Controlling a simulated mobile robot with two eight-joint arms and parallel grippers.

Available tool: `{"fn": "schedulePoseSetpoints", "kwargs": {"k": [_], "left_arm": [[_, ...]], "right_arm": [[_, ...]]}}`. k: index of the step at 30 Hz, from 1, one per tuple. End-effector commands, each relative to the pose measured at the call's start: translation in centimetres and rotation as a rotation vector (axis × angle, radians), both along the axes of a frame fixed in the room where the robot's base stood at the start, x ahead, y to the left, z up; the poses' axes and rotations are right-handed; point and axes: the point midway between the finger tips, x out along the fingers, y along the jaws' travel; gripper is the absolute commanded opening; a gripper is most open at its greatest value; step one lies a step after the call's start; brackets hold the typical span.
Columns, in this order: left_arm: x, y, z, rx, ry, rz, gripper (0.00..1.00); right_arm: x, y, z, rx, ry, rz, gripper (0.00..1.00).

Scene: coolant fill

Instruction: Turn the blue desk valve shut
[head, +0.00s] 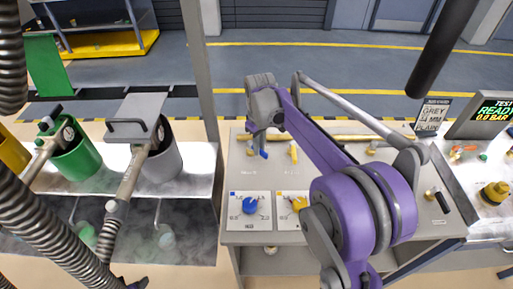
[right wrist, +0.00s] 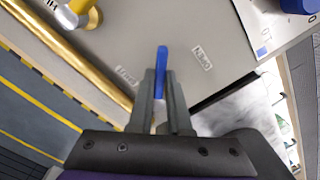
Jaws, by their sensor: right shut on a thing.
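The blue valve lever (head: 263,154) stands on the grey desk, under my right gripper (head: 265,138). In the right wrist view the blue lever (right wrist: 161,62) sticks out from between my two grey fingers (right wrist: 160,98), which are shut on it. The lever's base is hidden by the fingers. My left gripper is not in view.
A yellow lever (head: 293,152) stands just right of the blue one. A blue knob (head: 250,205) and a yellow knob (head: 298,203) sit on white plates in front. A brass pipe runs along the back. Left are a green canister (head: 82,160) and a grey canister (head: 165,165).

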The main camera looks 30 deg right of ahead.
Motion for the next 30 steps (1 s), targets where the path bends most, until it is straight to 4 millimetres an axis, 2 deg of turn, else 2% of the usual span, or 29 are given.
{"fn": "schedulePoseSetpoints", "kwargs": {"k": [18, 30], "left_arm": [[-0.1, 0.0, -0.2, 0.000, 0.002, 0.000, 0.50], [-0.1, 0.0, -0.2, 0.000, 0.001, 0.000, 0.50]], "right_arm": [[1.4, -1.8, 0.0, -0.001, 0.000, 0.556, 0.00], [2.0, -2.3, 0.1, -0.001, -0.001, 0.754, 0.00]]}}
